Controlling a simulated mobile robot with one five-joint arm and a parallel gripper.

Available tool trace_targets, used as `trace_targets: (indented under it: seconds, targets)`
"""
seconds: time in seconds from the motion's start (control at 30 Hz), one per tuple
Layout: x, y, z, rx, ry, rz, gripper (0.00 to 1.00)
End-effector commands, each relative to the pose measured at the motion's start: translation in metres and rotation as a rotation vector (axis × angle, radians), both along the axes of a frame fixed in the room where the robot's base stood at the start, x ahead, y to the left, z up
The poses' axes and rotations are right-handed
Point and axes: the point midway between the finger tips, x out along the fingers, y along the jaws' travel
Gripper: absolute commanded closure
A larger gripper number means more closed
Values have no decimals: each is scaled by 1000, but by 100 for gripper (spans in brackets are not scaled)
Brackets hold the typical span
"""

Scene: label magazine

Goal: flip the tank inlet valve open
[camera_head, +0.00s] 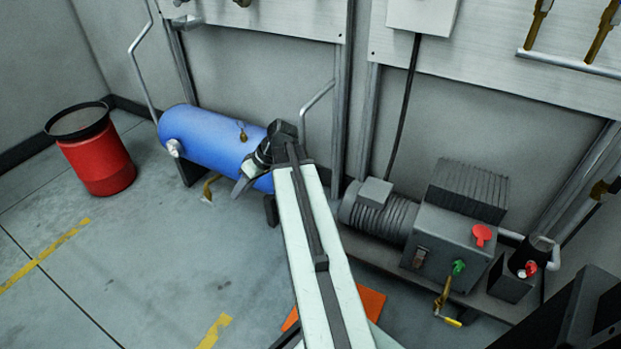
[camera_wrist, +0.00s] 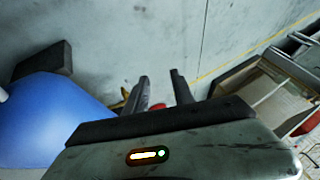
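The blue tank (camera_head: 205,140) lies on its side by the back wall; its curved end also fills the left of the wrist view (camera_wrist: 45,120). A small brass fitting (camera_head: 242,132) sits on its top, and a yellow-brass piece (camera_head: 209,187) shows beneath it. I cannot tell which is the inlet valve. My gripper (camera_wrist: 160,82) is open, its two dark fingers apart, pointing toward the floor beside the tank. A small red piece (camera_wrist: 158,106) and a yellow piece (camera_wrist: 127,94) show near the finger bases, partly hidden. No grip on anything is visible.
A red drum (camera_head: 100,165) stands at the left. A grey motor unit (camera_head: 450,235) with a red knob, a green knob and a yellow-handled valve (camera_head: 445,300) stands at the right. Metal posts rise behind the tank.

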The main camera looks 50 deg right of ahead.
Motion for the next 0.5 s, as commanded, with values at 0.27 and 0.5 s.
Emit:
trace_targets:
  seconds: [0.27,0.5]
  targets:
    - [-69,-206,-7,-89,-590,-87,70]
    - [-117,-266,1,-186,-727,-148,70]
